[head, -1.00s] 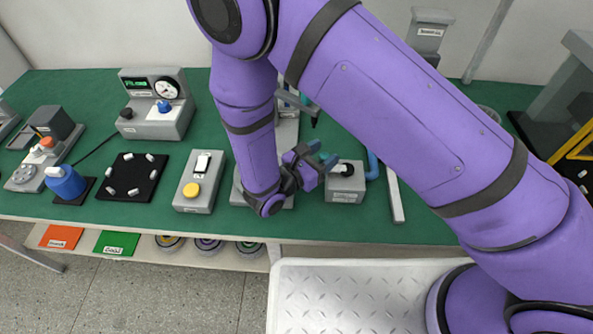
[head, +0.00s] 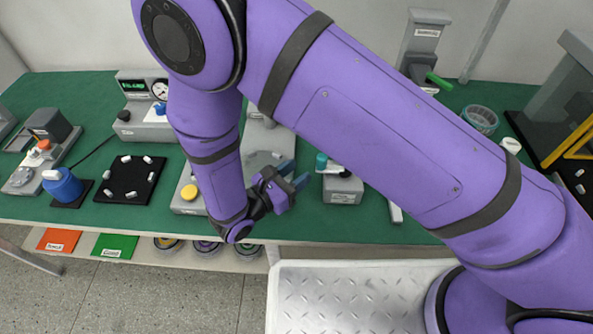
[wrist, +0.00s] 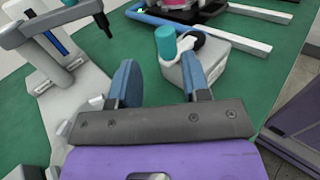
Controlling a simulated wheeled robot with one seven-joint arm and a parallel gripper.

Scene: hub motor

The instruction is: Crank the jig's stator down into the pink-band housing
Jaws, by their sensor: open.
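The crank box (head: 342,190) is grey, with a black hub, a white arm and an upright teal knob (head: 321,160). In the wrist view, the crank box (wrist: 207,62) and teal knob (wrist: 165,42) lie just beyond my fingers. My gripper (head: 290,186) is open and empty, left of the crank box and apart from the knob in the head view. In the wrist view, my gripper (wrist: 158,78) has its two blue fingers spread. A pink-marked part (wrist: 178,4) is cut off at the top edge. The stator is not clearly visible.
A grey stand with a handle (wrist: 50,45) rises left of my gripper in the wrist view. A yellow-button box (head: 188,195) is partly behind my arm. My arm hides the bench's middle.

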